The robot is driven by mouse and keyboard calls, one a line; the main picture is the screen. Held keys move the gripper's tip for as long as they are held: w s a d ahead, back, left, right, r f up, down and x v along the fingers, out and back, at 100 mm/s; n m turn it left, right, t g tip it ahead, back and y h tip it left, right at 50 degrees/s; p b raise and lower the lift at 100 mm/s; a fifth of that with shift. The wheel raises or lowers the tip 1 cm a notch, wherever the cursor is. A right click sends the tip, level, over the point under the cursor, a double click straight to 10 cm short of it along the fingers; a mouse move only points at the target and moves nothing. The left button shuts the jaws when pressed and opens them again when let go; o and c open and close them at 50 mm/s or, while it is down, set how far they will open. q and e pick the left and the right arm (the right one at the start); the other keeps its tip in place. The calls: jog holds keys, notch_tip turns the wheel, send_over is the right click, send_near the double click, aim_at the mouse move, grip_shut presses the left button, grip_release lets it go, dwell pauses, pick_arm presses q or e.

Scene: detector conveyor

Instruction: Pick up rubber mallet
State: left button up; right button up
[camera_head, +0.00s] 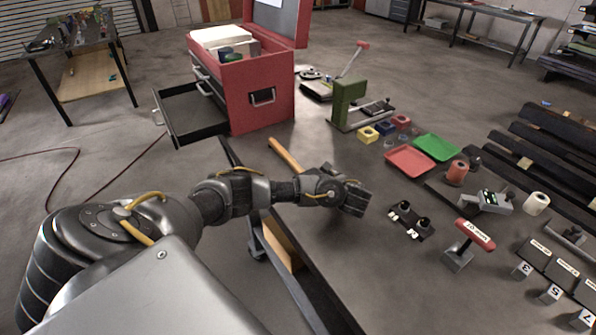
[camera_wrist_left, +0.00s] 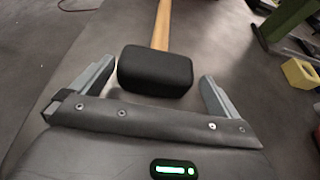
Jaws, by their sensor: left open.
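The rubber mallet shows in the head view as a wooden handle (camera_head: 286,155) lying on the grey tabletop, its head hidden behind my left wrist. In the left wrist view the mallet's black block-shaped head (camera_wrist_left: 155,71) lies between the two fingers, near their tips, and its wooden handle (camera_wrist_left: 162,24) runs up and away. My left gripper (camera_wrist_left: 152,80) is open, with a finger on each side of the head and gaps on both sides. It also shows in the head view (camera_head: 355,200), over the table. My right gripper is in neither view.
A red tool chest (camera_head: 262,98) with an open drawer (camera_head: 200,115) stands behind the mallet. A green press (camera_head: 350,103), a yellow block (camera_head: 368,134), red and green trays (camera_head: 410,160) and a black plate with knobs (camera_head: 410,221) lie to the right.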

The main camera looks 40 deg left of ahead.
pick_arm(q)
jog(key=shift+a+f+b, duration=0.15)
jog(key=shift+b, duration=0.15)
jog(key=shift+w+a+f+b, duration=0.1)
jog(key=shift+a+f+b, duration=0.5)
jog(key=shift+b, duration=0.55)
jog(key=shift+w+a+p, duration=0.25)
jog(key=shift+a+p, duration=0.25)
jog(key=shift+a, duration=0.75)
jog(key=shift+w+a+f, duration=0.1)
jog(key=shift+a+f, duration=0.25)
jog(key=shift+a, duration=0.05)
jog(key=c, duration=1.1)
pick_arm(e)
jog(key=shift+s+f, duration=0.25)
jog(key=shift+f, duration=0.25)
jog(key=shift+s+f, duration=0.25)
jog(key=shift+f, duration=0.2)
pick_arm(q)
jog(key=shift+r, duration=0.2)
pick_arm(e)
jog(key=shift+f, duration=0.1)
